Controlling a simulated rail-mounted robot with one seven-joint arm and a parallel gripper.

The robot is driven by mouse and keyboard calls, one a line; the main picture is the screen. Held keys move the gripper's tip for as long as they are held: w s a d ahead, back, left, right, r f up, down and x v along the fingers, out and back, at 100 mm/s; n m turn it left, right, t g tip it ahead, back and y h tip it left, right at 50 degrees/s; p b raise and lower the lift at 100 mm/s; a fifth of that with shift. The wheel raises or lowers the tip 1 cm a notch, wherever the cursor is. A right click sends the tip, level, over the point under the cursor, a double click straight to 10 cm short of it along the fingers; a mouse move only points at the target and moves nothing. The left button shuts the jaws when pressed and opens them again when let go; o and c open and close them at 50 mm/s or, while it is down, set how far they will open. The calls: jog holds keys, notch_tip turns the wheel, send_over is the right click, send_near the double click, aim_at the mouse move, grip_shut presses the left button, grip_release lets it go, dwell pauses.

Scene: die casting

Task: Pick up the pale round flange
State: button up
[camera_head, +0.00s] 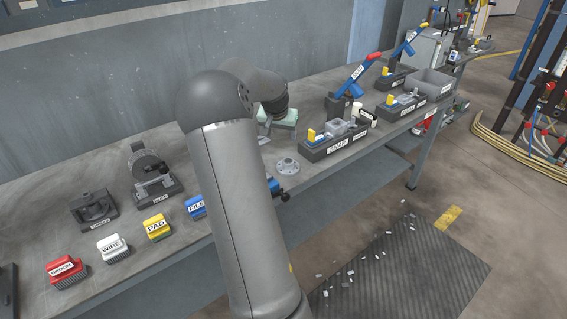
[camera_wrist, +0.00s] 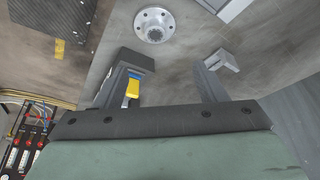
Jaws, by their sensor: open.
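The pale round flange (camera_head: 288,166) lies flat on the grey bench in the head view, just right of my arm. It also shows at the top of the wrist view (camera_wrist: 154,24), with a ring of bolt holes and a dark-patterned centre. My gripper (camera_wrist: 178,62) is open, its two fingers apart and the flange beyond their tips, not between them. In the head view my gripper (camera_head: 263,136) is partly hidden behind my arm, above the bench and farther back than the flange. Nothing is held.
The SNAP fixture (camera_head: 333,146) stands right of the flange. Blue FILE (camera_head: 196,206), yellow PAD (camera_head: 157,228), white WIRE (camera_head: 112,247) and red-and-white BROOM (camera_head: 66,271) blocks line the left front. A grey bin (camera_head: 430,86) stands farther right. Bare bench surrounds the flange's back side.

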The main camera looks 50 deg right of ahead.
jog(key=p, duration=0.2)
send_over(288, 161)
jog(key=a, duration=0.2)
jog(key=f, duration=1.1)
jog(key=shift+s, duration=0.3)
jog(key=shift+s+p+x, duration=0.15)
jog(key=shift+p+x, duration=0.45)
jog(key=shift+x, duration=0.8)
jog(key=shift+s+p+x, duration=0.1)
jog(key=shift+p+x, duration=0.45)
jog(key=shift+x, duration=0.8)
jog(key=shift+a, duration=0.2)
jog(key=c, duration=1.2)
grip_shut()
jog(key=shift+r, duration=0.1)
